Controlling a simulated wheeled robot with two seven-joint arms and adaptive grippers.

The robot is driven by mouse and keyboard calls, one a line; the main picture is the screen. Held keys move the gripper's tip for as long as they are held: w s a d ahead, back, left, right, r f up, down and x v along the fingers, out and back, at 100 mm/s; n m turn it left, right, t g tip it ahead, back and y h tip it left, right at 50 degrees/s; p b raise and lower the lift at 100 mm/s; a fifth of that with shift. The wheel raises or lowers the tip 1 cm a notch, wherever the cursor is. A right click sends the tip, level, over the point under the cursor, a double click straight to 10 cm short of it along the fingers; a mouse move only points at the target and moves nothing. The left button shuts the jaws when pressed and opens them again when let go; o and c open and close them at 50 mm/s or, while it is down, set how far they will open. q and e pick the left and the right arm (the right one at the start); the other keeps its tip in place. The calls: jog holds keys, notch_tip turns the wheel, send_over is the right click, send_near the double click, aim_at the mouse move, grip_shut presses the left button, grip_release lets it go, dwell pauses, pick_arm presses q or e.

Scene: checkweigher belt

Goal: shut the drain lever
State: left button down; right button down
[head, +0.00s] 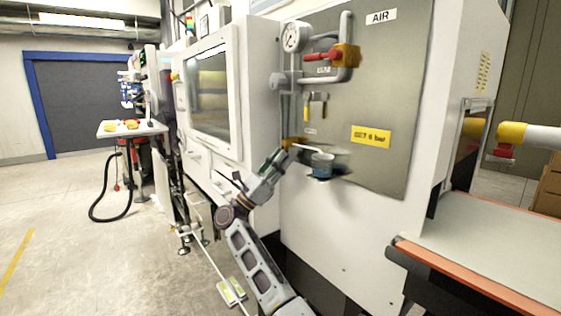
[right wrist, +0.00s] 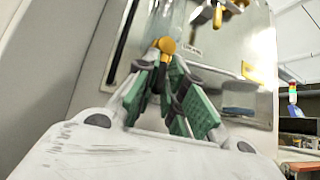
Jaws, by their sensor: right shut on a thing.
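My right gripper (head: 281,158) reaches up to the lower left of the grey AIR panel (head: 375,95). In the right wrist view my right gripper (right wrist: 167,72) has its green-padded fingers closed together at a small yellow-orange end (right wrist: 166,45), which I take to be the drain lever. In the head view the yellow drain lever (head: 289,142) shows just beyond the fingertips, partly hidden by them. A thin pale tube runs right from it towards a cup with a blue lower part (head: 321,166). The lever's exact angle is hard to tell. My left gripper is not in view.
A red-handled valve (head: 323,57) and a gauge (head: 293,36) sit higher on the panel. A yellow label (head: 371,136) is right of the lever. A conveyor belt (head: 490,245) with an orange edge stands at the right. Open floor lies at the left.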

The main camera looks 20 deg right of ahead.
jog(key=c, duration=1.5)
grip_release()
jog(key=shift+a+f, duration=0.1)
jog(key=shift+f, duration=0.05)
jog(key=shift+v, duration=5.8)
